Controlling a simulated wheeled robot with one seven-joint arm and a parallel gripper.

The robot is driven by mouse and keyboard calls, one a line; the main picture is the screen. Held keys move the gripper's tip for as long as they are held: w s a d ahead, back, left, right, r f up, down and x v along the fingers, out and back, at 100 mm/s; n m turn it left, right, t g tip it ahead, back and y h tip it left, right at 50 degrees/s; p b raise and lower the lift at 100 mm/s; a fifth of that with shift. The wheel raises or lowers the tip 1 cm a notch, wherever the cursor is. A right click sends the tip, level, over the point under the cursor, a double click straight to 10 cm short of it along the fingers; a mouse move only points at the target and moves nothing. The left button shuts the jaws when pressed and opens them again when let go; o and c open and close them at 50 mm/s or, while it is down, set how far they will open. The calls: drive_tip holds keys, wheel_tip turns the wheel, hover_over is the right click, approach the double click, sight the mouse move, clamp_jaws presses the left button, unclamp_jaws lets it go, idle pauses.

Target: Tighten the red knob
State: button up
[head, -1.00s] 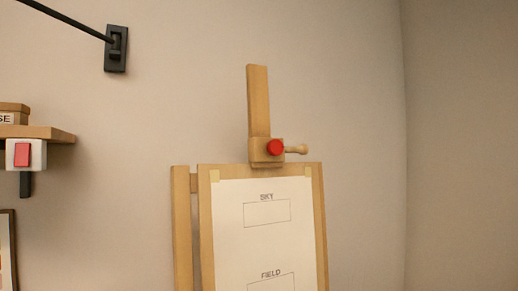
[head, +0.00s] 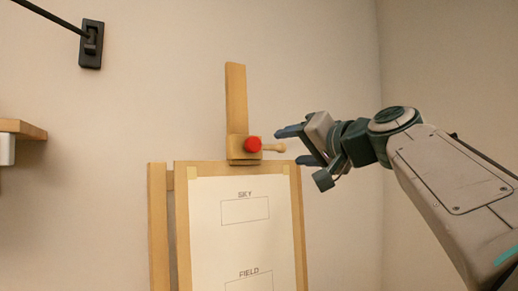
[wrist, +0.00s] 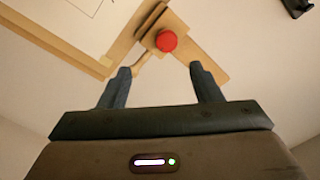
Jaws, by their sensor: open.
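The red knob (head: 253,144) sits on the wooden clamp block (head: 237,148) at the top of the easel.
The easel's board (head: 167,216) holds a white sheet (head: 232,228) marked SKY and FIELD. The upright post (head: 236,96) rises above the clamp. A shelf (head: 22,129) and a black wall bracket (head: 91,45) are at the left. Space right of the easel holds only my arm.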

sight(255, 145)
drive_tip(key=p+x, duration=0.2)
drive_tip(key=x, duration=0.2)
drive_tip(key=r+p+x, duration=0.1)
drive_tip(key=x, duration=0.3)
drive_tip(key=p+x, duration=0.2)
drive_tip(key=x, duration=0.2)
drive_tip(key=shift+w+a+r+p, duration=0.25)
drive_tip(key=shift+r+p, duration=0.05)
drive_tip(key=shift+r, duration=0.05)
drive_tip(key=shift+w+a+f, duration=0.15)
drive_tip(key=shift+w+a, duration=0.15)
drive_tip(key=shift+w, duration=0.1)
drive_tip(key=c, duration=1)
